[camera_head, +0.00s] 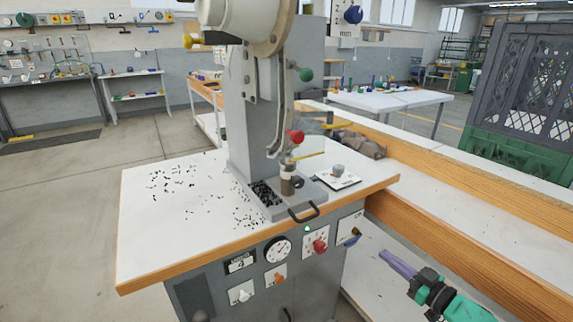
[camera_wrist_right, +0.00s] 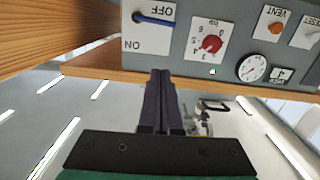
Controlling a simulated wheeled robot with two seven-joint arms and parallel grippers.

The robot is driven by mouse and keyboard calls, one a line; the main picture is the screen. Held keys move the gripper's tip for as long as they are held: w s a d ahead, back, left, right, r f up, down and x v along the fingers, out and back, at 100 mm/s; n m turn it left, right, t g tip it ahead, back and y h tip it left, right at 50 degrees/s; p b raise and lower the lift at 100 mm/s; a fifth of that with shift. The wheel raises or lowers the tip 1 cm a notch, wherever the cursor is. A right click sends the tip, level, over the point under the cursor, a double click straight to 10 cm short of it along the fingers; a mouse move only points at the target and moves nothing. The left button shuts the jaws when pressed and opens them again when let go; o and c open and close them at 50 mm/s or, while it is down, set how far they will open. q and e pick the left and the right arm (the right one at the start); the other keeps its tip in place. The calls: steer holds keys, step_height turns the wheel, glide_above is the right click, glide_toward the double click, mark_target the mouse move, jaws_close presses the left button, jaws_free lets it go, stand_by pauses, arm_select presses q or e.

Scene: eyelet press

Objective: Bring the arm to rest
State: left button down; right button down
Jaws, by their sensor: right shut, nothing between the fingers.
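My right gripper (camera_head: 382,253) is at the lower right of the head view, its green and black arm coming in from the bottom right corner. Its purple fingers point up and left toward the press bench's front panel, apart from it. In the right wrist view the two dark fingers (camera_wrist_right: 160,72) lie together with nothing between them. The eyelet press (camera_head: 250,120) stands on the white bench top (camera_head: 150,230). My left gripper is out of view.
The panel carries a blue-handled ON/OFF switch (camera_wrist_right: 155,19), a red knob (camera_wrist_right: 211,43) and a gauge (camera_wrist_right: 252,68). A wooden-edged bench (camera_head: 430,185) runs along the right. A grey crate (camera_head: 530,75) stands above a green one (camera_head: 520,155). Small dark bits lie scattered on the bench top.

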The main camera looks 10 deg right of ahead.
steer(key=s+d+f+m+g+h+p, duration=0.25)
steer(key=s+f, duration=0.45)
steer(key=f, duration=0.5)
steer(key=s+d+f+m+g+h+p, duration=0.1)
steer(key=s+d+f+g+h+p, duration=0.3)
steer(key=s+f, duration=0.55)
steer(key=s+a+f+n+g+y+p, duration=0.1)
steer(key=s+a+f+g+p, duration=0.3)
steer(key=s+a+f+g, duration=0.5)
steer(key=s+a+f+n, duration=0.1)
steer(key=s+a+f, duration=0.6)
steer(key=s+a, duration=0.3)
steer(key=shift+s+f, duration=0.2)
steer(key=shift+s, duration=0.1)
steer(key=shift+y, duration=0.25)
